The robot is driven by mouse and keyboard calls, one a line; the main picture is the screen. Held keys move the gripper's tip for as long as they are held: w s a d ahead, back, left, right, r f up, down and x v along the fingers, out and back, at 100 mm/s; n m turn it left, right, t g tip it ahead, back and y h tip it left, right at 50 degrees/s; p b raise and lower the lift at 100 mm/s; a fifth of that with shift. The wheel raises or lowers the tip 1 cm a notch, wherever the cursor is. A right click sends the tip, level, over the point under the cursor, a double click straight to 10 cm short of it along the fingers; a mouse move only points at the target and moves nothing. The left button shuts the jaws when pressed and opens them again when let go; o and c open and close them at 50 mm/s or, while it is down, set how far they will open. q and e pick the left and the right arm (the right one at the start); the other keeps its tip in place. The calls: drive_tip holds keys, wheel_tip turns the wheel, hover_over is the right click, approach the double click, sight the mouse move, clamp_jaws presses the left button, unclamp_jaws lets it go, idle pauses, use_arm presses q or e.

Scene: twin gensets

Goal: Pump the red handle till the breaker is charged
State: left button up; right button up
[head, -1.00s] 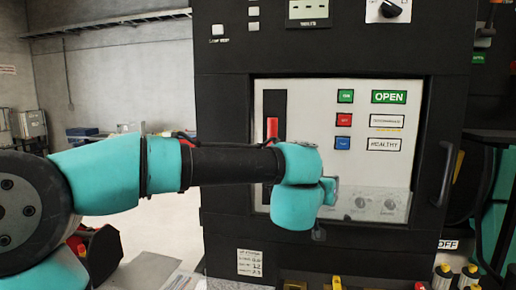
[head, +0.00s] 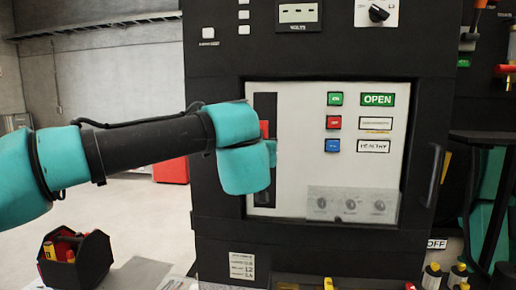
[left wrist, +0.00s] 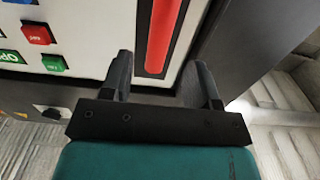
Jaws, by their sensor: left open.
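The red handle (head: 264,128) stands in a dark vertical slot at the left of the white breaker panel (head: 290,125); my wrist hides most of it in the head view. In the left wrist view the red handle (left wrist: 162,35) is a long red bar, its end near my fingers. My left gripper (left wrist: 161,62) is open, with one finger to each side of the bar's line; contact cannot be told. Its fingers are hidden in the head view. A green label (head: 377,99) reads OPEN; the small white label (head: 376,123) below it is too blurred to read.
Green, red and blue buttons (head: 333,122) sit mid-panel, with a clear-covered row of knobs (head: 352,204) below. A vertical grab bar (head: 433,178) edges the cabinet's right. A black tool tray (head: 80,262) stands at lower left.

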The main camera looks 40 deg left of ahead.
use_arm(q)
drive_tip(key=x, duration=0.7)
drive_tip(key=shift+w+a, duration=0.1)
drive_tip(key=shift+a, duration=0.05)
drive_tip(key=shift+c, duration=0.2)
drive_tip(key=c, duration=0.9)
drive_tip(key=s+d, duration=0.1)
drive_tip(key=s+d+f, duration=0.1)
drive_tip(key=s, duration=0.1)
drive_tip(key=s+f, duration=0.1)
drive_tip(key=shift+s+d, duration=0.35)
drive_tip(key=shift+d, duration=0.05)
drive_tip(key=shift+c, duration=0.2)
drive_tip(key=s+d+f, duration=0.1)
drive_tip(key=s, duration=0.1)
drive_tip(key=s+d+f, duration=0.1)
drive_tip(key=s+f, duration=0.1)
drive_tip(key=shift+d+f, duration=0.15)
drive_tip(key=shift+f, duration=0.1)
